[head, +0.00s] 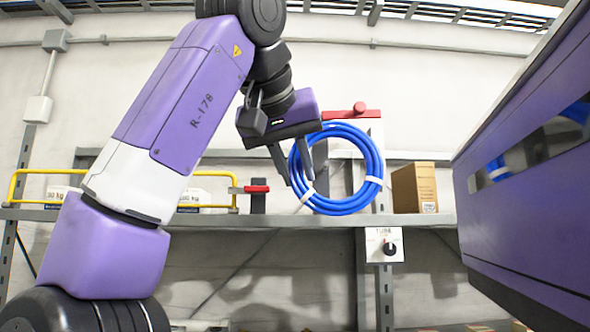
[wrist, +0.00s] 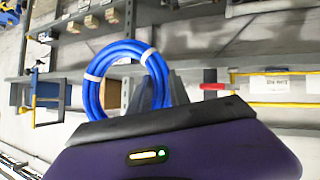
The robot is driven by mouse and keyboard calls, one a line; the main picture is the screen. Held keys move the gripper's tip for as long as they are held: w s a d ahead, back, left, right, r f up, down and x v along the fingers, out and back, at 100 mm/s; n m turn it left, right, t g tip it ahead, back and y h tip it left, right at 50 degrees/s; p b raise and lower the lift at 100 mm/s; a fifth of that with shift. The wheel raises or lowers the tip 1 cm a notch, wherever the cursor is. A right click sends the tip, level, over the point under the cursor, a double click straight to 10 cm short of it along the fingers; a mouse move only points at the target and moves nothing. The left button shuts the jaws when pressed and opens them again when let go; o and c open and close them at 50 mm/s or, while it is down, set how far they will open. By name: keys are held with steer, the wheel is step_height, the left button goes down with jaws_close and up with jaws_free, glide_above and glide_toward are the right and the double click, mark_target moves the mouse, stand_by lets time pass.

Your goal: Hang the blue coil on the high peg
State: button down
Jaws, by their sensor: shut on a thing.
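The blue coil (head: 374,160) is a ring of blue hose with white bands, upright in the head view. My gripper (head: 298,178) is shut on the coil's left side, its fingers pointing down. In the wrist view the coil (wrist: 158,72) rises beyond the gripper body, and the fingers are partly hidden behind it. A red peg (head: 345,113) with a round knob is on a white plate just above the coil's top; I take it as the high peg. The coil overlaps the plate in the picture; I cannot tell the depth gap between coil and peg.
A grey shelf (head: 300,219) runs below the coil. A lower red-topped dark block (head: 257,195) stands on it left of the coil, a cardboard box (head: 414,188) right. A yellow rail (head: 20,188) is at far left. A large purple panel (head: 540,170) fills the right side.

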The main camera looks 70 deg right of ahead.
steer(key=shift+w+d, duration=0.1)
steer(key=shift+d, duration=0.5)
steer(key=w+d+f+p, duration=0.1)
steer(key=w+d, duration=0.3)
steer(key=d, duration=0.7)
steer(key=shift+w+d+f+p, duration=0.3)
steer(key=shift+w+d+p, duration=0.1)
steer(key=shift+p, duration=0.1)
stand_by(0.6)
stand_by(0.6)
steer(key=c, duration=1.1)
jaws_free()
steer(key=shift+c, duration=0.2)
steer(key=shift+a, duration=0.15)
